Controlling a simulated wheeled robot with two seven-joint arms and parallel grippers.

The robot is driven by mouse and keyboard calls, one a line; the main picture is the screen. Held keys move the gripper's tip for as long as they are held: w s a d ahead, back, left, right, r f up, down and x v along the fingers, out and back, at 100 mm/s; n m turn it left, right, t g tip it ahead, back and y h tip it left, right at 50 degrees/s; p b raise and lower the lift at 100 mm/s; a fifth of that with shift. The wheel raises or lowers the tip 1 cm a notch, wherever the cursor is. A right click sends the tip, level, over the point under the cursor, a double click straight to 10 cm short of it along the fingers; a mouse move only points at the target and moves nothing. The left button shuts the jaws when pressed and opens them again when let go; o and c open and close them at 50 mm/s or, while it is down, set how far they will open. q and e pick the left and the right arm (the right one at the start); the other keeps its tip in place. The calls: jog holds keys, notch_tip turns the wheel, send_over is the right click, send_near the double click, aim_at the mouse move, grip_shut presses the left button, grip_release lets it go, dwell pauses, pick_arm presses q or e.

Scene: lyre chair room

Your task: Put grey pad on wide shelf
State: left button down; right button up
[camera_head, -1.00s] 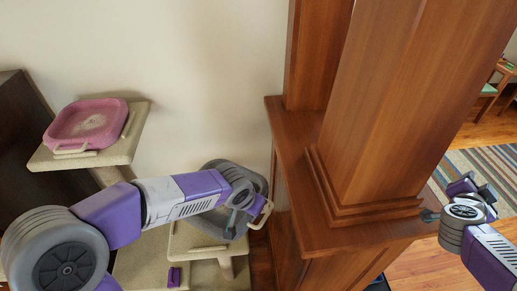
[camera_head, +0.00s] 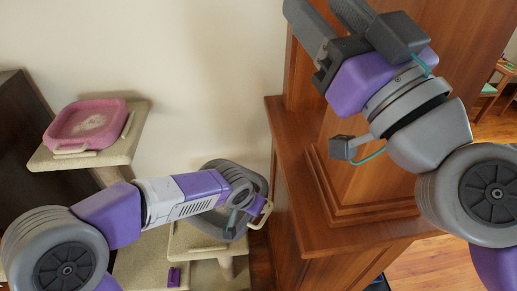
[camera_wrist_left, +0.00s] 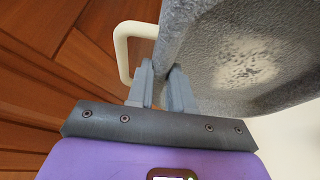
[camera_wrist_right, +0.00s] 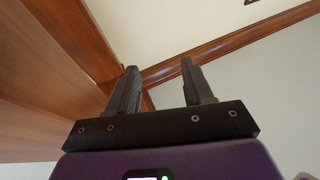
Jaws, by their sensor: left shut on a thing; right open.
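The grey pad (camera_head: 258,182) is a rimmed oval tray with cream handles, beside the wooden column and partly hidden by my left arm. My left gripper (camera_head: 237,212) is shut on its rim near a cream handle. In the left wrist view the pad (camera_wrist_left: 240,65) shows a fuzzy grey inside with a pale patch, and the left fingers (camera_wrist_left: 163,85) pinch its edge. The pad is over or against a beige shelf (camera_head: 188,242); I cannot tell whether it touches. A lower beige shelf (camera_head: 137,265) is partly covered by my arm. My right gripper (camera_head: 330,20) is open and empty, raised before the column.
A pink pad (camera_head: 88,124) sits on the upper beige shelf (camera_head: 112,154) at left. A wooden column base (camera_head: 300,170) stands right of the grey pad. A small purple object (camera_head: 174,277) is on the lower shelf. Dark furniture (camera_head: 18,110) stands at far left.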

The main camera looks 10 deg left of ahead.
jog(key=s+a+f+n+g+y, duration=0.1)
jog(key=s+a+n+g+y, duration=0.15)
jog(key=a+n+g, duration=0.75)
pick_arm(q)
jog(key=shift+s, duration=0.1)
pick_arm(e)
jog(key=m+g+h, duration=0.4)
jog(key=g+h, duration=0.2)
jog(key=h, duration=0.5)
send_over(245, 170)
jog(key=s+d, duration=0.2)
jog(key=d, duration=0.3)
notch_tip(245, 170, down, 40)
jog(key=x, duration=1.2)
jog(key=shift+s+f, duration=0.1)
jog(key=shift+f, duration=0.15)
